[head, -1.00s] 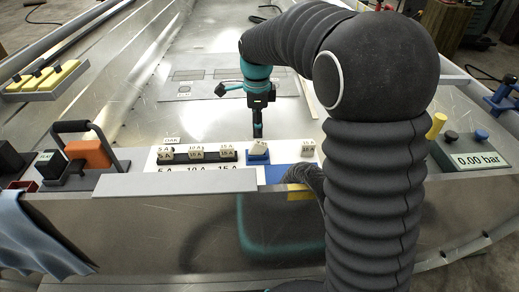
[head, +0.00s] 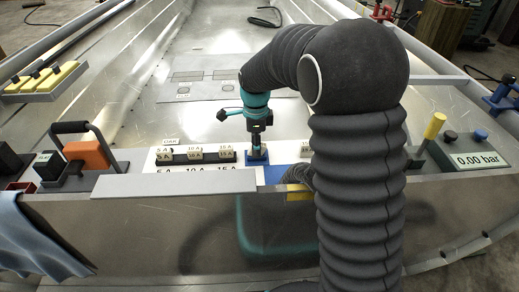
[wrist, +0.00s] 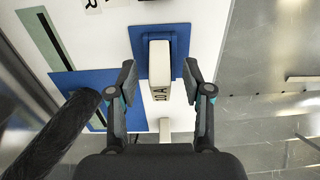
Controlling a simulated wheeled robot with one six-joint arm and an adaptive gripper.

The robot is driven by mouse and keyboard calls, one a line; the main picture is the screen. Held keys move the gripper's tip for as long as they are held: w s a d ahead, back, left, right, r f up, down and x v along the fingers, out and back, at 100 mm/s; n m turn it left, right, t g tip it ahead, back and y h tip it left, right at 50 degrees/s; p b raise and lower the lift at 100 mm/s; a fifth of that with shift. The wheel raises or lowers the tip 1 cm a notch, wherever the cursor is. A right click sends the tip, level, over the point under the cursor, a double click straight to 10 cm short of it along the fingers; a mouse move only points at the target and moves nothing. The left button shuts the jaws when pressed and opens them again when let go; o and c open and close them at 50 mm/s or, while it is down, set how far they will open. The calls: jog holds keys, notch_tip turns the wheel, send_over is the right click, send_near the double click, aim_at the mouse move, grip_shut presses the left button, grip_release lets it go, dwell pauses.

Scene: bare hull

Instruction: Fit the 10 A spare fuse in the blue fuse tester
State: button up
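The blue fuse tester (head: 259,161) stands on the white board, right of the black fuse rack. In the wrist view the tester (wrist: 139,48) has a pale fuse marked 10 A (wrist: 160,62) standing at it. I cannot tell how deep the fuse sits. My gripper (head: 257,151) points down over the tester and mostly hides the fuse in the head view. In the wrist view my gripper (wrist: 159,70) is open, one finger on each side of the fuse, with gaps between.
The black rack (head: 180,160) left of the tester holds several pale fuses, with 5 A, 10 A and 15 A labels in front. Another pale block (head: 305,148) stands to the right, partly behind my arm. A blue patch (head: 278,174) lies in front of it.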

grip_shut()
